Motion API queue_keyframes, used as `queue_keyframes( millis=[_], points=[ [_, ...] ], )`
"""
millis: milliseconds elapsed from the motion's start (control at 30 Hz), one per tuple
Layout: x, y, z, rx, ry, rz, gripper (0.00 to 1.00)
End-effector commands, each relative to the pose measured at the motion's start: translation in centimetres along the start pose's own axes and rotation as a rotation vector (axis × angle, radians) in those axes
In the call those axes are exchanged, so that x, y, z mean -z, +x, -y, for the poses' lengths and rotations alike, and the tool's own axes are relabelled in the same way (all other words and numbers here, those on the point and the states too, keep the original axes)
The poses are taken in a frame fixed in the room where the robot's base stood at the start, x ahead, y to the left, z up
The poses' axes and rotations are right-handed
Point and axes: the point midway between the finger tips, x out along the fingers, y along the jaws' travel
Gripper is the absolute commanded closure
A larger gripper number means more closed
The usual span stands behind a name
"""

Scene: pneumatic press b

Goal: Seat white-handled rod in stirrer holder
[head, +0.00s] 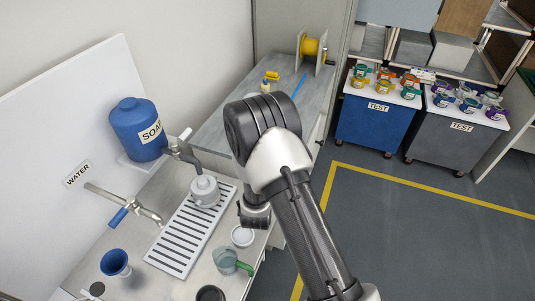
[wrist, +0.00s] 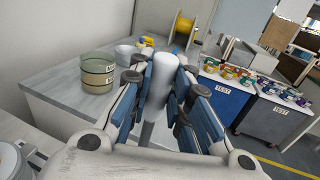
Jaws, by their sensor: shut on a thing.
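In the wrist view, my gripper (wrist: 163,82) is shut on the white-handled rod. The rod's white handle (wrist: 162,80) stands roughly upright between the blue finger pads, and a grey shaft (wrist: 147,132) shows below it. The shaft's lower end is hidden behind the gripper body. In the head view, my arm hides the gripper and the rod. I cannot make out the stirrer holder for certain in either view.
A yellow spool (head: 313,48) sits at the counter's back. The sink side has a slotted tray (head: 180,247), a white pot (head: 205,190) and a green-handled jug (head: 226,260).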

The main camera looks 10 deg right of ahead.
Motion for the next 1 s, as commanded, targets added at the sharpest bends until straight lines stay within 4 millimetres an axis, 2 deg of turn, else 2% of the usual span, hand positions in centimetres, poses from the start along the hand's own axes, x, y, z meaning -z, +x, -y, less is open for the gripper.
queue_keyframes(
  millis=[533, 1000],
  points=[
    [0.1, 0.1, -0.1, -0.011, 0.000, -0.001, 1.00],
    [3.7, 0.1, -0.1, -0.010, 0.000, -0.001, 1.00]
  ],
)
